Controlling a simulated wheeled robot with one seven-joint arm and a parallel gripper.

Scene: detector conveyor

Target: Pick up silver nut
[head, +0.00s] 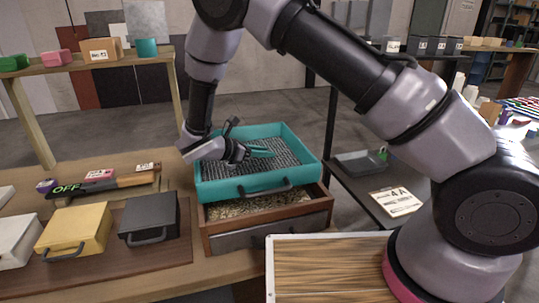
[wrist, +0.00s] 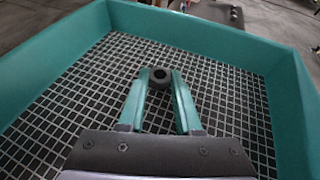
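The nut (wrist: 160,77) is a small dark grey ring with a hole through it. In the wrist view it shows between the two teal fingertips of my gripper (wrist: 161,79), over the wire mesh. It fills nearly all the gap there, but I cannot tell whether both fingers press on it or whether it rests on the mesh. In the head view my gripper (head: 262,151) reaches down into the teal sieve tray (head: 300,171) from the left; the nut cannot be made out there.
The tray's raised walls surround my gripper. It sits on a wooden drawer box (head: 218,213) filled with grainy material. A black case (head: 150,222) and a yellow case (head: 75,230) stand to the left. A side shelf (head: 365,187) with a label card (head: 397,202) is at the right.

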